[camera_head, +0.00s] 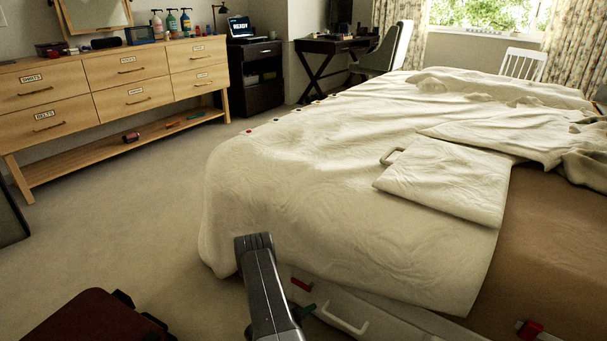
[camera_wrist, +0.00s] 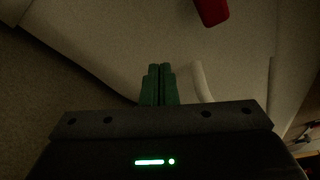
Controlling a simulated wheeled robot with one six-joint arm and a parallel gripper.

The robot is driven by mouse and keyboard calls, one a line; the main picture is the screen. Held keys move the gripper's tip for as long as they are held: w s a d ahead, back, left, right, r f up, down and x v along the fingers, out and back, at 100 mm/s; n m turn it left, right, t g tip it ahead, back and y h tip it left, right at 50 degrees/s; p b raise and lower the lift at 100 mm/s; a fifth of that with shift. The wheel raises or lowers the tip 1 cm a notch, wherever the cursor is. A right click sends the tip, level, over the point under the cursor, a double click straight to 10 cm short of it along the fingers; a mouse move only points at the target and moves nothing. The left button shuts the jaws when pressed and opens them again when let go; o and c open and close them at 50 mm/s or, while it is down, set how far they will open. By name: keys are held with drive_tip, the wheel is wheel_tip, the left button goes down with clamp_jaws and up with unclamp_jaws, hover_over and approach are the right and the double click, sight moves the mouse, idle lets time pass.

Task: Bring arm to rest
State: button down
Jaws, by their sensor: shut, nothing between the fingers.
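My gripper shows in the wrist view (camera_wrist: 160,75), its two green fingers side by side and shut, with nothing between them. In the head view only a green tip (camera_head: 307,311) shows low beside the bed, while my grey arm link hides part of that area. The fingers point toward a pale drawer front (camera_head: 385,322) under the bed. A white bar handle (camera_head: 343,320) is just right of the fingers, and it also shows in the wrist view (camera_wrist: 202,82). I cannot tell whether the fingers touch it.
A small red piece (camera_head: 302,285) is on or near the drawer front. The bed (camera_head: 290,180) fills the right side. A dark red suitcase (camera_head: 90,318) is at bottom left. A wooden dresser (camera_head: 120,85) stands far left. Carpet (camera_head: 130,220) is open between dresser and bed.

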drive_tip(key=p+v, duration=0.2)
drive_tip(key=v, duration=0.7)
drive_tip(key=shift+s, duration=0.4)
